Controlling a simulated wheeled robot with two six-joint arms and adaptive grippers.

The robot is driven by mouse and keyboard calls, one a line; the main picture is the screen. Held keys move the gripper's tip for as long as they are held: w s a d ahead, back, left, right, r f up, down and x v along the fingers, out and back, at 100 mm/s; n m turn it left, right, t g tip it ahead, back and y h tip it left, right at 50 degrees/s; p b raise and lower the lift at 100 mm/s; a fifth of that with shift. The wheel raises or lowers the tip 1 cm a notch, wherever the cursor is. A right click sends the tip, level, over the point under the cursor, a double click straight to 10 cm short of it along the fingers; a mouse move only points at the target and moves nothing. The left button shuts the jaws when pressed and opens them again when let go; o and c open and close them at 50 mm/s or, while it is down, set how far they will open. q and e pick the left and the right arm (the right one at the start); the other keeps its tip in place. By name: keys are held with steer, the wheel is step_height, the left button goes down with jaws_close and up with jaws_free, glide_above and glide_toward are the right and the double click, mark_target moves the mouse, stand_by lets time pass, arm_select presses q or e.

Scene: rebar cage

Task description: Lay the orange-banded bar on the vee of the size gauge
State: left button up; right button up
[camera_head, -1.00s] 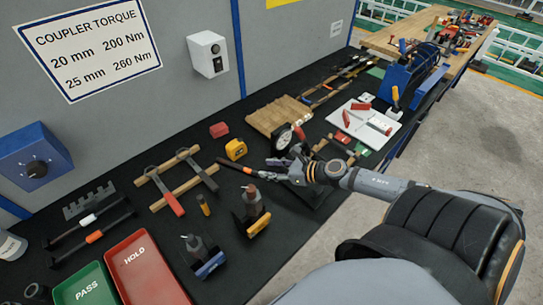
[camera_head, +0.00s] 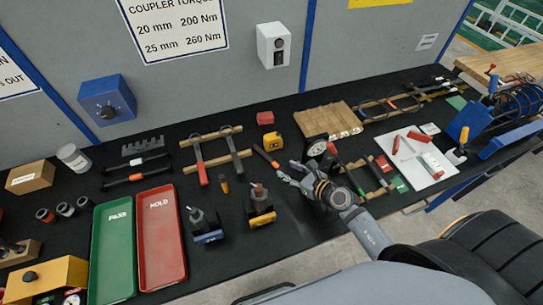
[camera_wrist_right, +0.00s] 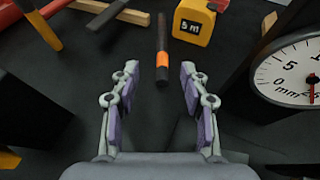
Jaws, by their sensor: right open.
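The orange-banded bar (camera_head: 264,155) is short and dark with an orange band near its closer end. In the right wrist view the bar (camera_wrist_right: 162,50) points lengthwise towards me, its near end at the mouth between the fingertips. My right gripper (camera_head: 286,170) is open and empty; its two fingers (camera_wrist_right: 160,78) stand apart on either side of the bar's line. The size gauge (camera_head: 317,146) has a round white dial, just beyond and right of the gripper. Its dial (camera_wrist_right: 292,75) is large at the right of the wrist view; its vee is not clear. My left gripper is out of view.
A yellow tape measure (camera_head: 273,142) stands close beside the bar. A green PASS tray (camera_head: 113,250) and red HOLD tray (camera_head: 160,240) lie left. A white board (camera_head: 418,160) with red-handled tools lies right.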

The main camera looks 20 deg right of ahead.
mark_target(272, 160)
steer(key=x, duration=0.3)
steer(key=shift+w+a, duration=0.15)
steer(key=shift+a, duration=0.15)
steer(key=shift+w+f, duration=0.25)
steer(key=shift+w, duration=0.25)
steer(key=shift+w+f, duration=0.2)
steer(key=shift+w, duration=0.3)
steer(key=x, duration=0.4)
steer(key=shift+w+a+f, duration=0.1)
steer(key=shift+w+f, duration=0.1)
steer(key=shift+w, duration=0.05)
steer(key=shift+s+r, duration=0.1)
steer(key=shift+s, duration=0.05)
steer(key=c, duration=0.4)
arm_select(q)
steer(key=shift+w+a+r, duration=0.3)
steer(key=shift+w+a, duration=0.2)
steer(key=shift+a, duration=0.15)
arm_select(e)
jaws_close()
